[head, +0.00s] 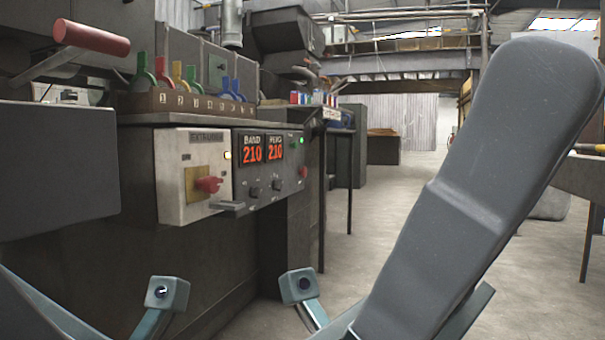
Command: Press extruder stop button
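A grey control box (170,200) labelled "EXTRUDER" is on the machine at left centre. A red stop knob (208,184) sticks out from a yellow plate (193,196) on its front. My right gripper (299,286) shows at the bottom centre as a block-shaped tip on a thin blue-grey finger. Another such tip, seemingly my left gripper (166,292), is at the bottom left. Both tips appear below the knob and apart from the box, with nothing visibly held. The palms are cut off or hidden, so I cannot tell the finger openings.
Beside the box, a dark panel holds two red "210" displays (262,148), dials and another small red button (302,172). Coloured levers (178,75) stand above. My grey arm link covers much of the right side. Open concrete floor (395,195) lies right of the machine.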

